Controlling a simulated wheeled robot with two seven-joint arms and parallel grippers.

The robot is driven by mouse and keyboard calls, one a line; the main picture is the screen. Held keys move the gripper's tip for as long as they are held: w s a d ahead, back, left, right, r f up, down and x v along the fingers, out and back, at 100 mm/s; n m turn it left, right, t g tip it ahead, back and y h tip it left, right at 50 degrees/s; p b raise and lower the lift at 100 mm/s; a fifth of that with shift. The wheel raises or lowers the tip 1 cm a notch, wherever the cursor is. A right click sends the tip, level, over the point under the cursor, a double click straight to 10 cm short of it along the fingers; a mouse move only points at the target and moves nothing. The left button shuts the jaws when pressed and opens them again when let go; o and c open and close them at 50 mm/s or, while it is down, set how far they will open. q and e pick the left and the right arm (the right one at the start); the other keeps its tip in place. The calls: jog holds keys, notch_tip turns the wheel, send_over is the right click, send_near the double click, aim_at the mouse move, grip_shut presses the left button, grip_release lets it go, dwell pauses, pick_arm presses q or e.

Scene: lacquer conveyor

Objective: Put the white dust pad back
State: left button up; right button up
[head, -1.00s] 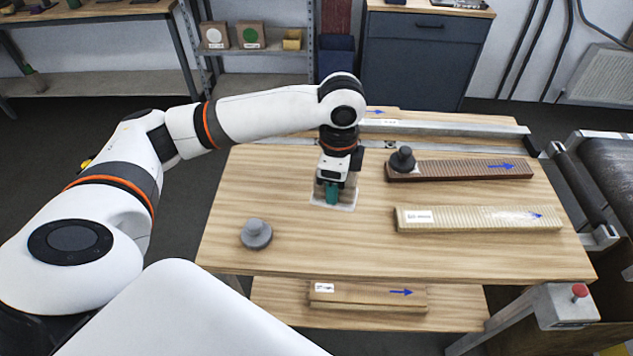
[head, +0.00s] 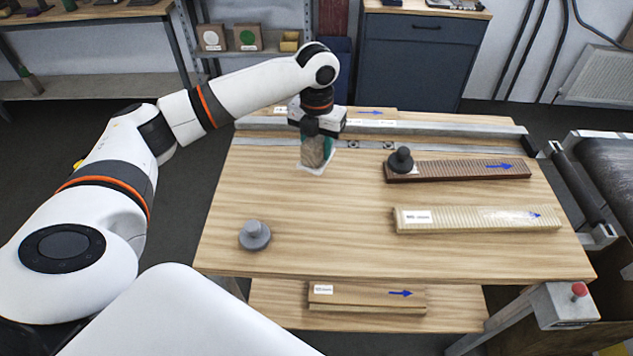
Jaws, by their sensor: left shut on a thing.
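My left gripper (head: 320,142) is shut on the white dust pad (head: 311,169), which has a thin white base under a brownish block with teal beside it. The pad hangs tilted over the back left part of the wooden tabletop (head: 300,215); I cannot tell how high it is. The gripper's fingers are partly hidden by the wrist and the pad. My right gripper is not in view.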

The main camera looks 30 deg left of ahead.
pick_arm(q)
notch_tip(320, 180, down, 6)
jog(key=shift+r+p, duration=0.1)
jog(key=shift+p, duration=0.45)
notch_tip(320, 180, down, 3)
jog(key=shift+f+p, duration=0.1)
jog(key=shift+p, duration=0.2)
jog(key=shift+f, duration=0.1)
jog(key=shift+f, duration=0.1)
jog(key=o, duration=0.9)
jog(key=shift+o, duration=0.2)
notch_tip(320, 180, up, 12)
jog(key=shift+r+b, duration=0.15)
jog(key=shift+b, duration=1.1)
